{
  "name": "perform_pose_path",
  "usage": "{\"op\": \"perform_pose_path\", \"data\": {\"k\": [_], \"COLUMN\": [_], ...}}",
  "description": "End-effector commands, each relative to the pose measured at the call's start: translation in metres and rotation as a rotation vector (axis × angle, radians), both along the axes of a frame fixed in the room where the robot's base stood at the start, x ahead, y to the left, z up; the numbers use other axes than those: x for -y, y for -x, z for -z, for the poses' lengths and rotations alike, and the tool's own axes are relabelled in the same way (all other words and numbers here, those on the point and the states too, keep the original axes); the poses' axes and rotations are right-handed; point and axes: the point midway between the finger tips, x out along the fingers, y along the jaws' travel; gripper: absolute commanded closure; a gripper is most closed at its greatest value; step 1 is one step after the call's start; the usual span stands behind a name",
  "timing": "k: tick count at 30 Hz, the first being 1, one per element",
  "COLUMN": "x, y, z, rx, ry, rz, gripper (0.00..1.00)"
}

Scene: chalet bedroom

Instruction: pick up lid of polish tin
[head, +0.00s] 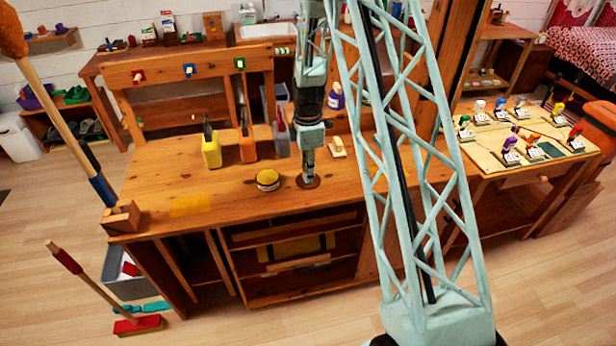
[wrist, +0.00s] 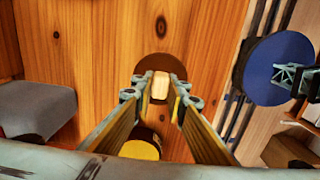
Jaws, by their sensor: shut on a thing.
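The lid, a dark brown disc (head: 313,183) with a pale knob, is at the workbench top below my gripper (head: 308,176). In the wrist view the pale knob sits between the fingertips of my gripper (wrist: 158,92), which is shut on it, and the lid's dark disc (wrist: 160,62) shows around it. I cannot tell whether the lid touches the bench or is just above it. The polish tin (head: 268,182), round with a yellow top and dark side, stands on the bench just left of the lid. Its yellow top (wrist: 140,150) shows between the fingers in the wrist view.
A yellow bottle (head: 211,150) and an orange one (head: 247,145) stand behind the tin. A wooden-handled brush or block (head: 337,147) lies right of my gripper. A yellow cloth (head: 190,206) lies at the front left. A board with small figures (head: 520,135) is at right.

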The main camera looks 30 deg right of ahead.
Motion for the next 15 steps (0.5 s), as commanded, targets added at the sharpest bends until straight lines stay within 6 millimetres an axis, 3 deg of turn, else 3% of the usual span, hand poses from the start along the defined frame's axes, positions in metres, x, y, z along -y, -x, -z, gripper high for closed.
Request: {"op": "perform_pose_path", "data": {"k": [15], "x": [0.0], "y": [0.0], "z": [-0.026], "rx": [0.001], "ry": [0.0], "rz": [0.0], "gripper": [0.97]}}
